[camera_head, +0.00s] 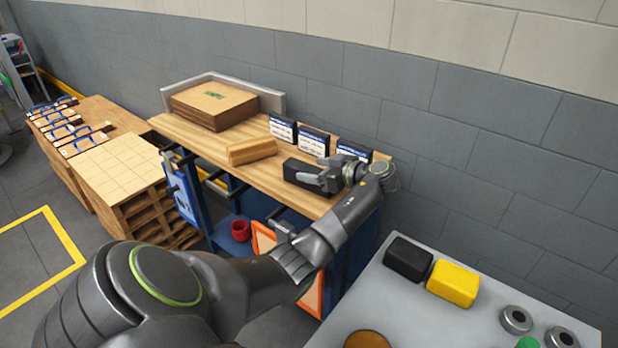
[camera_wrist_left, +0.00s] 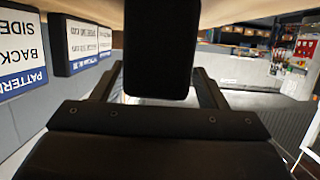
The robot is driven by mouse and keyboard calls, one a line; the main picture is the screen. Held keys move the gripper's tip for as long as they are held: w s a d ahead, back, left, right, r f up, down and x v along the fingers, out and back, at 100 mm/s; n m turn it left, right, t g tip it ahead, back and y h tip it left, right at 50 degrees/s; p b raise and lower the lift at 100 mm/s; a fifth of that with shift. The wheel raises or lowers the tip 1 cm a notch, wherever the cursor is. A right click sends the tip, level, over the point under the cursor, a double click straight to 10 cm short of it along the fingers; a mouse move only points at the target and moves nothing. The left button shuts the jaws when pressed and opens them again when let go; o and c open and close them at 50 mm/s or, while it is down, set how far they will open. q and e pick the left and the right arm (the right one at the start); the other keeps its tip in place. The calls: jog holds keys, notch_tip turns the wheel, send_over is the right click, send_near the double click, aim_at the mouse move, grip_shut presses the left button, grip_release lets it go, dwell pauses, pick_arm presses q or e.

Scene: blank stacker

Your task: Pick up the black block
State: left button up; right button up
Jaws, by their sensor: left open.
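A black block (camera_head: 298,168) lies on the wooden top of the workbench (camera_head: 205,145), near its front right part. My left gripper (camera_head: 313,171) is at the block's right end, its fingers pointing left. In the left wrist view the black block (camera_wrist_left: 161,45) stands upright in the picture, between and beyond the open fingers of my left gripper (camera_wrist_left: 160,70). Gaps show on both sides of the block there. The gripper hides part of the block in the head view. A second black block (camera_head: 408,258) lies on a grey table at lower right. My right gripper is not in view.
A wooden block (camera_head: 252,150) lies left of the black block. White-and-blue label cards (camera_head: 313,141) stand behind it, close to my gripper. A cardboard stack (camera_head: 213,104) sits at the back left. A yellow block (camera_head: 453,283) and metal rings (camera_head: 516,319) are on the grey table (camera_head: 480,265).

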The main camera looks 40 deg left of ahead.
pick_arm(q)
jog(key=shift+r, duration=0.1)
jog(key=c, duration=1.4)
jog(key=shift+c, duration=0.2)
